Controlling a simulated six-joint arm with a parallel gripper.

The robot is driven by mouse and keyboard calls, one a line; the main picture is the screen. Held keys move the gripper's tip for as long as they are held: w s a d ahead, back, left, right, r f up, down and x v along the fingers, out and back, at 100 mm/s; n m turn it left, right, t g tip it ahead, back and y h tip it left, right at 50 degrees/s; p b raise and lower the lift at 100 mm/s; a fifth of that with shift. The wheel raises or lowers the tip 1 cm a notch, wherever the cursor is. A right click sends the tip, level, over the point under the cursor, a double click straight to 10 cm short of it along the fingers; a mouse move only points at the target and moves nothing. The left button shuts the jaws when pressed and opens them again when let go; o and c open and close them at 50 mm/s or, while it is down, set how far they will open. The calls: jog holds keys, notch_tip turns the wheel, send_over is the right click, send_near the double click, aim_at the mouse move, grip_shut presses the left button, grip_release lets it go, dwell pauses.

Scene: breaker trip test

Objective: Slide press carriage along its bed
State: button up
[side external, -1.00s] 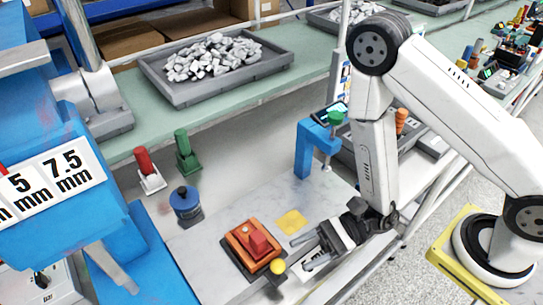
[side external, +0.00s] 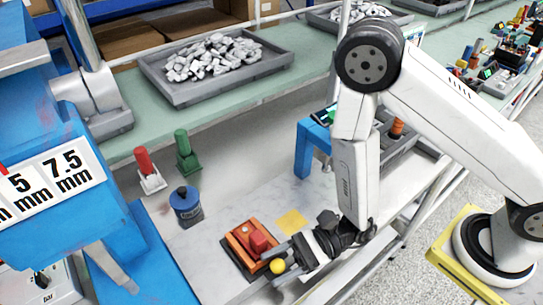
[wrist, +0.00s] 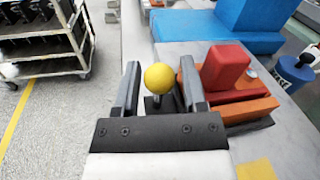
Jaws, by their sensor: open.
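A red block on an orange body (side external: 252,238) sits on a dark base plate on the light worktop in the side view. It also shows at the right in the wrist view (wrist: 228,75). A yellow ball knob (side external: 277,267) stands beside it; in the wrist view the knob (wrist: 160,77) tops a short metal stem on a dark foot. My gripper (wrist: 160,66) is open, with one finger on each side of the knob and gaps showing. In the side view my gripper (side external: 278,262) reaches in from the right. I cannot tell which part is the press carriage.
A large blue machine (side external: 70,195) with millimetre labels fills the left. A blue-black cylinder (side external: 186,206), red (side external: 147,168) and green (side external: 186,152) posts stand behind. A yellow square (side external: 291,222) lies near my gripper.

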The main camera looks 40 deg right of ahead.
jog(key=shift+w+a, duration=0.15)
jog(key=shift+a, duration=0.75)
grip_shut()
dwell(0.9)
